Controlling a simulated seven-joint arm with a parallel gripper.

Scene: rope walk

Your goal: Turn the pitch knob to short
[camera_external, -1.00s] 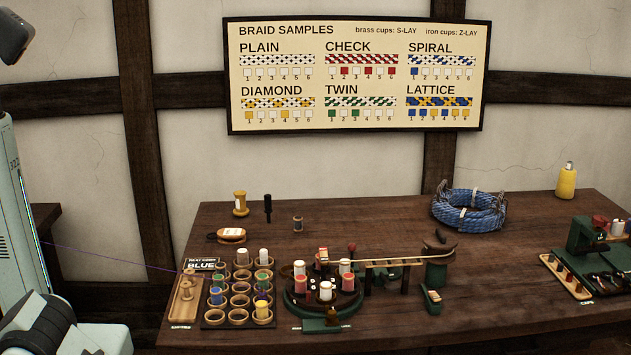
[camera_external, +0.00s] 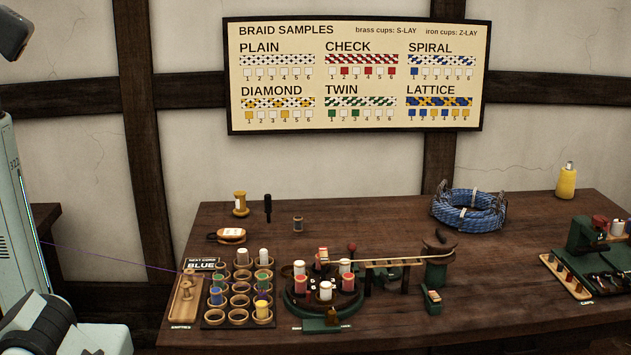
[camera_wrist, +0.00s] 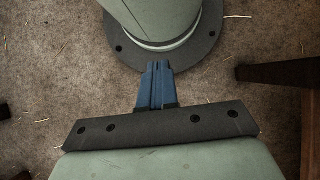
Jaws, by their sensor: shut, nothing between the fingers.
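The green braiding machine (camera_external: 290,305) stands near the front middle of the table, with red and white bobbins on its round top. A small dark knob-like part (camera_external: 332,315) sits at its front, between small pale labels. The labels are too small to read, so I cannot tell whether this is the pitch knob or where it points. A red-topped lever (camera_external: 352,248) stands behind the machine. In the wrist view, my gripper (camera_wrist: 158,66) is shut and empty, its blue fingers together above the floor beside my base. The gripper is out of the external view, far from the machine.
A bobbin rack (camera_external: 240,318) and a wooden tray (camera_external: 186,302) stand left of the machine. A green post (camera_external: 437,268) takes the pale cord at right. Blue rope (camera_external: 468,210) lies behind. Another green machine (camera_external: 585,235) is far right. The front right tabletop is clear.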

